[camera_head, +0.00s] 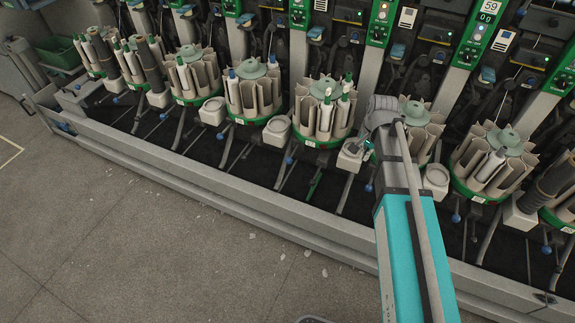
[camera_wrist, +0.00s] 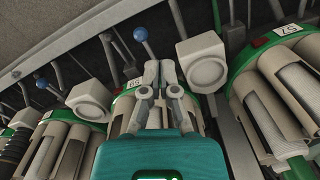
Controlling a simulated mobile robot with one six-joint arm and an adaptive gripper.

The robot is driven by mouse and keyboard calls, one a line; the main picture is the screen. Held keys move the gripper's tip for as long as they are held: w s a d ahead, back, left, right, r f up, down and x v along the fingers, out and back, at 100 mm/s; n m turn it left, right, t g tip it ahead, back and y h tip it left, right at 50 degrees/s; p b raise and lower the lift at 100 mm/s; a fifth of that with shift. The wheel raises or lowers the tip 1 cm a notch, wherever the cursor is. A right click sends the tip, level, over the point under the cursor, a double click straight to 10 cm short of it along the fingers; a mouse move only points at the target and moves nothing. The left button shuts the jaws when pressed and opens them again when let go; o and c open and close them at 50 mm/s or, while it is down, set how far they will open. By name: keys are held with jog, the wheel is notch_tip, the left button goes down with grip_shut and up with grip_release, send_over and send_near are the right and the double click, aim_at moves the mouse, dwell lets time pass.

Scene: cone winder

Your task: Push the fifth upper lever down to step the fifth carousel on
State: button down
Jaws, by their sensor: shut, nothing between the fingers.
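My gripper (camera_wrist: 158,75) is shut and empty, its two fingers together in the wrist view. Just beyond its tips, slightly left, is a blue ball knob (camera_wrist: 140,34) on a thin lever; touching or apart I cannot tell. Behind the fingers is a carousel (camera_wrist: 123,108) of pale tubes with a green rim, partly covered by my gripper. In the head view my gripper is mostly hidden by my arm, between a carousel (camera_head: 323,115) and the one to its right (camera_head: 430,133). A blue lever knob (camera_head: 369,187) shows below. Which lever is the fifth is unclear.
A pale round-topped cup block (camera_wrist: 207,68) stands close right of the fingers, and another (camera_wrist: 85,97) to the left. A second blue knob (camera_wrist: 41,83) is further left.

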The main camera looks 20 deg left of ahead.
jog(key=w+a+f+m+b, duration=0.1)
jog(key=w+a+f+b, duration=0.1)
jog(key=a, duration=0.4)
jog(key=w+a+f+m+b, duration=0.2)
jog(key=w+a+f, duration=0.1)
jog(key=a, duration=0.4)
jog(key=m+b, duration=0.3)
send_over(289, 158)
jog(key=f, duration=0.3)
jog(key=shift+w+d+f+g, duration=0.1)
jog(key=shift+w+d+g, duration=0.15)
jog(key=shift+g, duration=0.05)
jog(key=shift+f, duration=0.2)
jog(key=f+b, duration=0.6)
jog(key=b, duration=0.1)
jog(key=shift+s+a+f, duration=0.2)
jog(key=shift+f, duration=0.1)
